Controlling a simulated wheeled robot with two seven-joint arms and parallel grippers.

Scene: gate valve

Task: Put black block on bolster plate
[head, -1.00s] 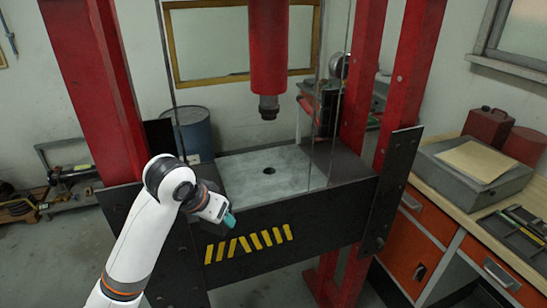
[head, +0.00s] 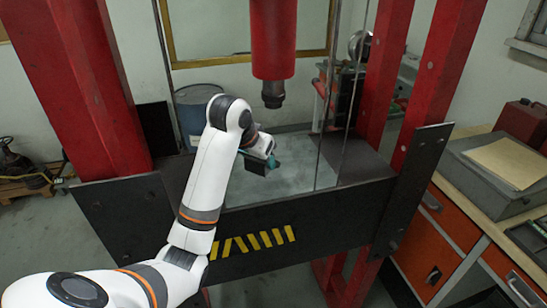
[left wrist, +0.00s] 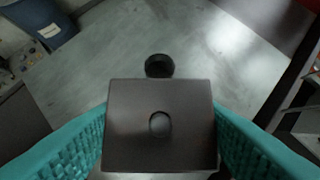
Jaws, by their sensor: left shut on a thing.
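My left gripper (head: 268,162) is over the grey bolster plate (head: 300,176) of the red press. Its teal fingers are shut on the black block (left wrist: 160,122), which shows large between them in the left wrist view. In the head view the black block (head: 241,168) hangs from the fingers, partly hidden by my arm. The bolster plate (left wrist: 95,58) also shows in the left wrist view, with a dark round hole (left wrist: 159,66) just beyond the block. The block appears to be a little above the plate; its underside is hidden. My right gripper is not in view.
The red press ram (head: 273,45) hangs above the plate, close to my gripper. Red uprights (head: 372,75) and thin vertical rods (head: 326,100) bound the plate. A black front beam (head: 300,220) with yellow stripes runs along its near edge. The right part of the plate is bare.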

